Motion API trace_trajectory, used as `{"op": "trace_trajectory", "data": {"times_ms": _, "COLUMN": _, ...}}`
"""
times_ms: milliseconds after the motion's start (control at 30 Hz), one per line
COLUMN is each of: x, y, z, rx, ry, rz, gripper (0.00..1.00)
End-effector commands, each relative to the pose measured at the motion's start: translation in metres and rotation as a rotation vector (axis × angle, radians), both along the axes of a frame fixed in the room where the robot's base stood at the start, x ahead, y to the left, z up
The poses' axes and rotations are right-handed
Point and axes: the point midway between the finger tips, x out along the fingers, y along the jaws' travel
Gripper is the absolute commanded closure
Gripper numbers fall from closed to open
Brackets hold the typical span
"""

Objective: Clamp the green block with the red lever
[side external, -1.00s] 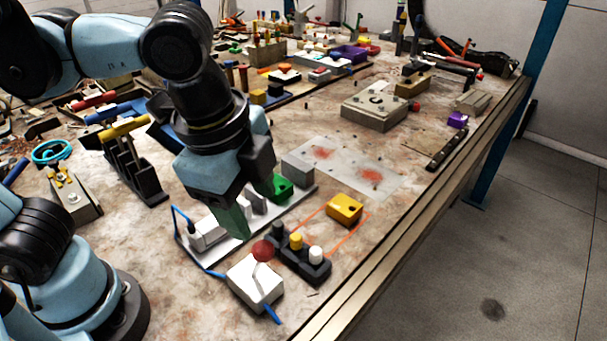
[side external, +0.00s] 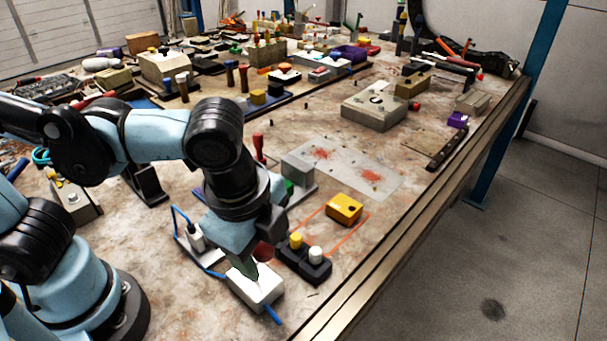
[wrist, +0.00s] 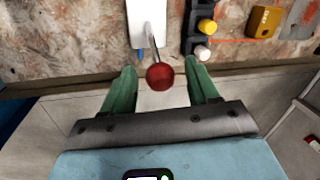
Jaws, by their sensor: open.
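The green block (side external: 289,187) is partly hidden behind my arm in the side view, beside a grey block (side external: 297,168) on a metal base. A red upright handle (side external: 260,147) rises near it; its lower part is hidden. A white box (side external: 262,293) nearer the front edge carries a metal stick with a red ball knob (side external: 264,251). My gripper (side external: 247,266) is open above this box. In the wrist view, the red ball (wrist: 160,76) appears between the spread green fingers of my gripper (wrist: 162,72); I cannot tell whether they touch it.
A black holder with a yellow knob (side external: 295,241) and a white knob (side external: 315,254) stands right of the white box. A yellow block (side external: 344,208) lies within an orange outline. A blue cable (side external: 271,314) runs from the box. The table edge is close in front.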

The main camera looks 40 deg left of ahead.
Motion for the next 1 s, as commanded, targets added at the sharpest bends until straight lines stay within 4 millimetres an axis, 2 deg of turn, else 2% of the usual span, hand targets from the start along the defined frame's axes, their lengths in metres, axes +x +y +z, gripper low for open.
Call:
{"op": "trace_trajectory", "data": {"times_ms": 300, "x": 0.005, "y": 0.001, "z": -0.026, "rx": 0.000, "ry": 0.000, "rz": 0.002, "gripper": 0.41}}
{"op": "trace_trajectory", "data": {"times_ms": 733, "x": 0.006, "y": 0.001, "z": -0.031, "rx": 0.000, "ry": 0.000, "rz": 0.001, "gripper": 0.41}}
{"op": "trace_trajectory", "data": {"times_ms": 1000, "x": 0.006, "y": 0.001, "z": -0.031, "rx": 0.000, "ry": 0.000, "rz": 0.001, "gripper": 0.81}}
